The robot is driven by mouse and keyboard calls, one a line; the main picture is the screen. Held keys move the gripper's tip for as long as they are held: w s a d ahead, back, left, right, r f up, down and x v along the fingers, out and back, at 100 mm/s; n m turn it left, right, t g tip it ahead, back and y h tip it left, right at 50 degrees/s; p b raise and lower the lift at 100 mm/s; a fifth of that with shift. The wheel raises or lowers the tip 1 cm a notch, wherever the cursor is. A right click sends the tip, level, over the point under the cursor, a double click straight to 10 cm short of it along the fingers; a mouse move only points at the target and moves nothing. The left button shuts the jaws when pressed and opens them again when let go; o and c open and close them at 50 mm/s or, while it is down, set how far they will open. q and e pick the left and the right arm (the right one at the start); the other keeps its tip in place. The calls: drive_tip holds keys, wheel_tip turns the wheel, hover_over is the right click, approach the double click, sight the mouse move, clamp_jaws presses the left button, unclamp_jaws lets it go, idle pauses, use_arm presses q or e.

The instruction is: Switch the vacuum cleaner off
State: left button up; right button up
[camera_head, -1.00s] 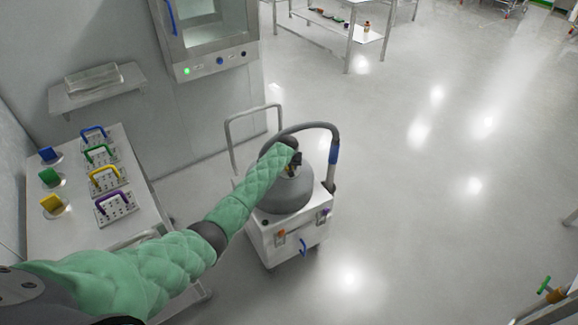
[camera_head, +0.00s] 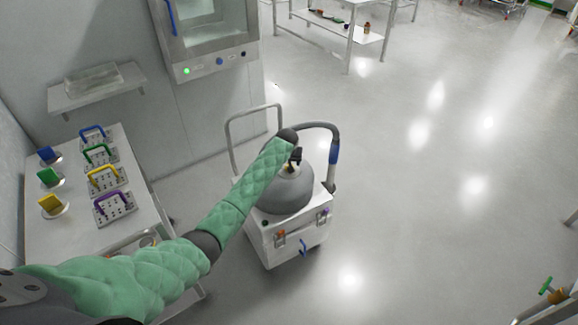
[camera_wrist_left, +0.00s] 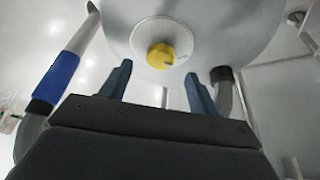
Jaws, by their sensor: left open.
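The vacuum cleaner has a grey dome (camera_head: 285,195) on a white wheeled box (camera_head: 288,243), with a hose looping behind it. A yellow knob (camera_wrist_left: 160,56) on a pale round plate shows on the dome in the left wrist view. My left arm reaches over the dome in the head view. My left gripper (camera_head: 296,157) points down above the dome's top. In the left wrist view its two fingers (camera_wrist_left: 158,88) are apart with nothing between them, and the knob appears just beyond the tips. I cannot tell the knob's exact setting. My right gripper is not in view.
A table (camera_head: 62,226) at left holds coloured-handled blocks and coloured tabs. A wall cabinet (camera_head: 212,45) with a green light is behind. The vacuum's push handle (camera_head: 229,140) and blue-banded hose (camera_head: 334,152) stand close to my gripper. Open floor lies to the right.

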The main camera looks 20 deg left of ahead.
use_arm(q)
drive_tip(key=v, duration=0.3)
drive_tip(key=shift+s+r+b, duration=0.1)
drive_tip(key=shift+r+b, duration=0.05)
drive_tip(key=shift+b, duration=0.15)
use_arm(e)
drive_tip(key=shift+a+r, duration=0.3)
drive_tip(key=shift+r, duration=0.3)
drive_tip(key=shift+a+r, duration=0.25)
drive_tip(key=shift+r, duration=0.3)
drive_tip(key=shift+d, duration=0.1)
